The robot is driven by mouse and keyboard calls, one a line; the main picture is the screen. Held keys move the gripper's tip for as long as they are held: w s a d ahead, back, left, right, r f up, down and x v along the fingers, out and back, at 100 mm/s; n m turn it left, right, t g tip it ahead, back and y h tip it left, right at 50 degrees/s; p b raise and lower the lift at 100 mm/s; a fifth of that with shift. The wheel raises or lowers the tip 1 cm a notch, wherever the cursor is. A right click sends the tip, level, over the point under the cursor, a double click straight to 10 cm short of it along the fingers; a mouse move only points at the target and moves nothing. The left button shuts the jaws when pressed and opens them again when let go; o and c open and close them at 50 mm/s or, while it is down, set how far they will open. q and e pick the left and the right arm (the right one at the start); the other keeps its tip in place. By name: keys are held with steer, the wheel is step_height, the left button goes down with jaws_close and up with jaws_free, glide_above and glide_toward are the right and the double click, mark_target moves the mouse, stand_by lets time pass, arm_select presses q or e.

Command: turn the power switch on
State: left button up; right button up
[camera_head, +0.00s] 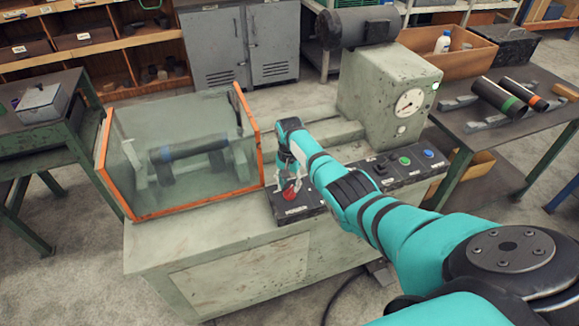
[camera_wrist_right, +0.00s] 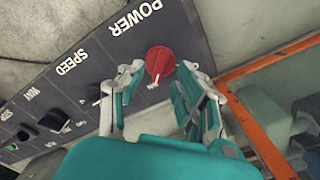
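The power switch is a red rotary knob (camera_wrist_right: 160,62) on a dark panel marked POWER, seen upside down in the right wrist view. In the head view the red knob (camera_head: 290,194) sits at the left end of the control panel (camera_head: 308,209), partly hidden by my gripper. My right gripper (camera_head: 290,181) points down at the knob. In the wrist view its two fingers (camera_wrist_right: 160,76) stand apart, one on each side of the knob, with visible gaps. I cannot tell whether either finger touches it. My left gripper is not in view.
A clear guard box with orange edges (camera_head: 258,165) stands close left of the panel and holds a dark pipe. Green (camera_head: 405,160) and blue (camera_head: 428,153) buttons sit further right on the panel. A gauge housing (camera_head: 385,85) rises behind. A side table (camera_head: 520,135) holds pipes.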

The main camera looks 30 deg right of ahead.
mark_target(290, 189)
step_height(290, 189, up, 10)
steer(key=shift+f, duration=0.15)
steer(key=shift+f, duration=0.1)
stand_by(0.5)
